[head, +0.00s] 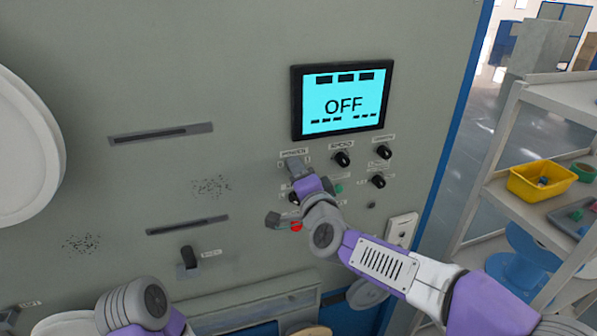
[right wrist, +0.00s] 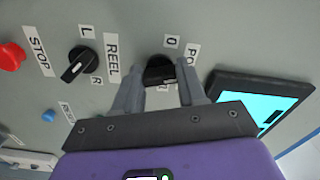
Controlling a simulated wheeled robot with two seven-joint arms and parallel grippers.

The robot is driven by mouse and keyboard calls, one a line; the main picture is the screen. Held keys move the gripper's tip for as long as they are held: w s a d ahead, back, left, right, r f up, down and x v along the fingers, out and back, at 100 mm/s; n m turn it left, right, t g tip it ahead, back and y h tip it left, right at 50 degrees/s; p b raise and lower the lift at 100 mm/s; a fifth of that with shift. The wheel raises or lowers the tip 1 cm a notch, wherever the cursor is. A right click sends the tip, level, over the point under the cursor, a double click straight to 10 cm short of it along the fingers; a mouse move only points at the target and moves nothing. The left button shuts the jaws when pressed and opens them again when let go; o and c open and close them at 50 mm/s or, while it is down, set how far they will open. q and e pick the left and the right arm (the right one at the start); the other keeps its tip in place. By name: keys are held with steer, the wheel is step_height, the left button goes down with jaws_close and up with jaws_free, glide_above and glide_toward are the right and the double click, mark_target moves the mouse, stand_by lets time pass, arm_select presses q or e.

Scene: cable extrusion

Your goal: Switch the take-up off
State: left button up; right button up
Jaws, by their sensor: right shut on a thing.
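The black power knob (right wrist: 160,70) sits on the grey panel, with a label reading "0" above it and a partly cut-off "PO" label beside it. My right gripper (right wrist: 160,92) is shut on the knob, one finger on each side; in the head view the gripper (head: 296,166) hides the knob. The display (head: 343,105) on the panel reads "OFF" on a cyan ground. My left gripper is out of view; only a link of my left arm shows at the bottom of the head view.
The REEL knob (right wrist: 80,66) and the red STOP button (right wrist: 10,56) are beside the held knob. Other black knobs (head: 342,159) lie under the display. A shelf with a yellow bin (head: 541,184) stands at right.

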steer(key=n+p, duration=0.1)
steer(key=n, duration=0.4)
steer(key=shift+f+n, duration=0.1)
steer(key=shift+n, duration=0.2)
stand_by(0.4)
steer(key=o, duration=1.1)
steer(key=shift+c, duration=0.2)
steer(key=v, duration=0.7)
steer(key=shift+s, duration=0.3)
